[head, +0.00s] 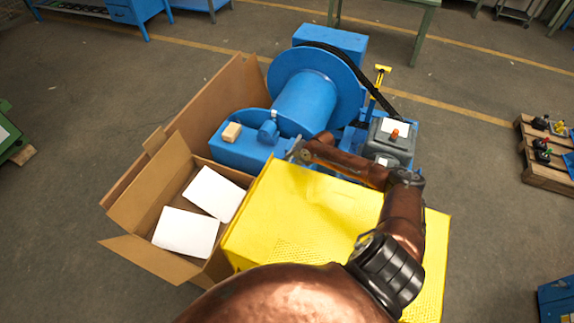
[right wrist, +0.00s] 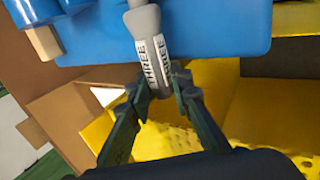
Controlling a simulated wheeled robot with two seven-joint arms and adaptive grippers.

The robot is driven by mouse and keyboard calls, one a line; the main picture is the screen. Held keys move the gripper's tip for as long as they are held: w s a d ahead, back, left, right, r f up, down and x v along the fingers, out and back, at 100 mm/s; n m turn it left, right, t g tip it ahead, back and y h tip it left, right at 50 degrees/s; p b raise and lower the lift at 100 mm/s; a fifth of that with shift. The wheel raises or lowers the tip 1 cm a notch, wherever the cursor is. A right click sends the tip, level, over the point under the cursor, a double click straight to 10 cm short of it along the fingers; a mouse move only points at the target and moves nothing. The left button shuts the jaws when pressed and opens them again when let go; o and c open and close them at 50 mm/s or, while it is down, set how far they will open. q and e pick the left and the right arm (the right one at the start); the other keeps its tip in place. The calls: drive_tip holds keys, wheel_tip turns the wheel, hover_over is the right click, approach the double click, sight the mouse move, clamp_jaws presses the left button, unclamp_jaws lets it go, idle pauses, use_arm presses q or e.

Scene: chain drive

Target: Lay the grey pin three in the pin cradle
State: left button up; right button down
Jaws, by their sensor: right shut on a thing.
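The grey pin three (right wrist: 147,45), with THREE printed on white bands, shows in the right wrist view. My right gripper (right wrist: 160,85) is shut on its lower part, with a finger on each side. The pin's upper part overlaps the blue machine base in the picture; I cannot tell whether they touch. In the head view my right gripper (head: 298,150) is at the front edge of the blue machine, beyond the yellow guard, and the pin is too small to make out. I cannot pick out the pin cradle in either view. My left gripper is not in view.
The blue machine (head: 305,100) has a large drum, and a wooden block (head: 232,132) sits on its base. The yellow perforated guard (head: 300,215) lies under my right arm. An open cardboard box (head: 150,262) with white sheets stands at left. A grey box (head: 392,140) stands right.

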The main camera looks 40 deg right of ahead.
drive_tip(key=shift+s+a+f+b, duration=0.1)
drive_tip(key=shift+a+f+b, duration=0.05)
drive_tip(key=shift+f+b, duration=0.5)
drive_tip(key=c, duration=1.7)
unclamp_jaws()
drive_tip(key=shift+o, duration=0.2)
drive_tip(key=v, duration=1.2)
drive_tip(key=x, duration=1.1)
drive_tip(key=shift+w+f, duration=0.1)
drive_tip(key=shift+w, duration=0.15)
